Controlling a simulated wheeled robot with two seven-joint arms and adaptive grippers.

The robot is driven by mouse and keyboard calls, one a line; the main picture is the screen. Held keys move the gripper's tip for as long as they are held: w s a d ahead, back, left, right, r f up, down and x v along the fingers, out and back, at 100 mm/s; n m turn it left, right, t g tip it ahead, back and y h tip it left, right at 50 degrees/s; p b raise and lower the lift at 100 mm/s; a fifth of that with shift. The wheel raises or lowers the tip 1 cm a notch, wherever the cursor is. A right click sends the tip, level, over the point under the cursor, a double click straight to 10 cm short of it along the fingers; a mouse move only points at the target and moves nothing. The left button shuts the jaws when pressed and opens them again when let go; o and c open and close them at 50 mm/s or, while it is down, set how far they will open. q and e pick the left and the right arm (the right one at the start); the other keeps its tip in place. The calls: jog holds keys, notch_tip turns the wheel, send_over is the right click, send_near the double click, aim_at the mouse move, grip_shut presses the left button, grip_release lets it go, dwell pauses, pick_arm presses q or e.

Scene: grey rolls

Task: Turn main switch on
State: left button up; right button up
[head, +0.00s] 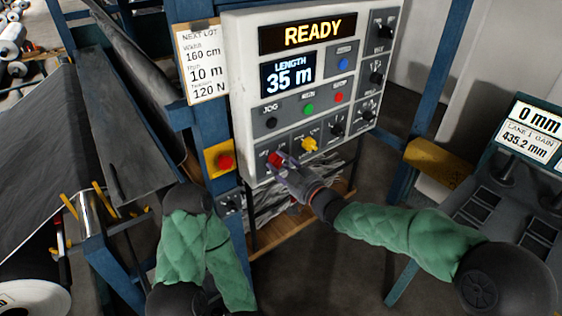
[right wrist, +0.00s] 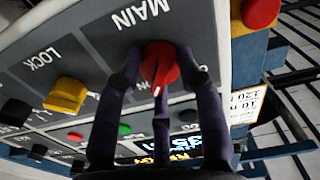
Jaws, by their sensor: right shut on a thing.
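The main switch is a red rotary knob (head: 275,158) at the lower left of the control panel (head: 235,50). In the right wrist view the red knob (right wrist: 160,62) sits below the word MAIN, its white pointer line towards the picture bottom. My right gripper (head: 282,165) is at the knob; in the right wrist view its dark fingers (right wrist: 160,75) are closed around it. The ON/OFF marks are too small or hidden to read. My left arm's green sleeve shows at lower left, but its gripper does not.
The panel display (head: 313,33) reads READY and a smaller screen (head: 288,76) reads LENGTH 35 m. A yellow lock knob (head: 309,144) is just right of the main switch. A red emergency button (head: 225,161) on a yellow box is to the left. Blue frame posts flank the panel.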

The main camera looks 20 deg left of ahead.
jog(key=shift+f+m+p, duration=0.1)
jog(key=shift+m+p, duration=0.25)
jog(key=shift+m, duration=0.75)
jog(key=o, duration=1.1)
jog(key=shift+o, duration=0.2)
jog(key=v, duration=1.2)
